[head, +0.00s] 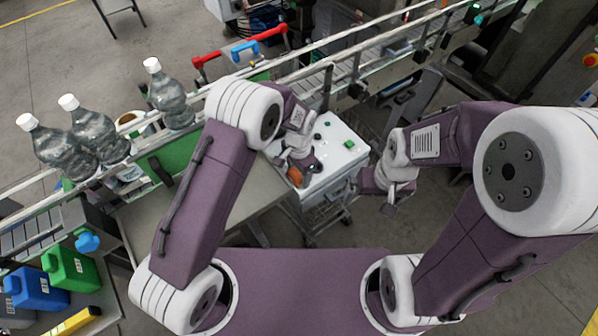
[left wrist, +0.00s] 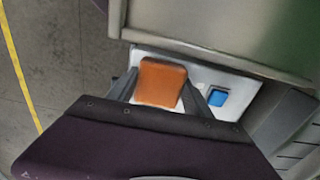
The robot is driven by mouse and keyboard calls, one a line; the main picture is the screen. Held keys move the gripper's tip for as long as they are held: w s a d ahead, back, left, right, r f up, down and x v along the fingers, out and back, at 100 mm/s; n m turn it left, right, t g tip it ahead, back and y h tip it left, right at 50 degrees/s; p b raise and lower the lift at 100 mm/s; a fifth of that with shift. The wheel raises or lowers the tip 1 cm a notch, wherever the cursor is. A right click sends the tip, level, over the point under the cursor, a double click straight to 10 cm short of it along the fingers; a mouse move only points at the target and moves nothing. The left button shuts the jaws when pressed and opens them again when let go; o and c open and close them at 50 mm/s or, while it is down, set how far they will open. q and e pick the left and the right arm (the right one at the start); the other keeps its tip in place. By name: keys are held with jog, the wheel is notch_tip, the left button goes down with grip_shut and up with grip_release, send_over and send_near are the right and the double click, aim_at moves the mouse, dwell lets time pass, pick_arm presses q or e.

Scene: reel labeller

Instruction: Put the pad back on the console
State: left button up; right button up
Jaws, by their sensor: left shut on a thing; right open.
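My left gripper (head: 303,172) is shut on an orange-brown pad (head: 295,177), over the near left part of the white console (head: 338,162). In the left wrist view the pad (left wrist: 161,82) sits between the two grey fingers, with the console's white top (left wrist: 203,76) behind it and a blue button (left wrist: 217,97) to its right. I cannot tell whether the pad touches the console. My right gripper (head: 388,190) is open and empty, to the right of the console, and is partly hidden by its own wrist.
A conveyor with rails (head: 330,62) runs behind the console, carrying several clear bottles (head: 168,93) at the left. A grey table (head: 250,190) stands left of the console. Blue and green jugs (head: 72,268) stand at the lower left. Open floor lies at the right.

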aim_at(299, 173)
pick_arm(q)
jog(key=o, duration=1.3)
jog(key=shift+s, duration=0.1)
jog(key=shift+r, duration=0.2)
notch_tip(299, 173, up, 12)
jog(key=b, duration=0.3)
jog(key=shift+f, duration=0.1)
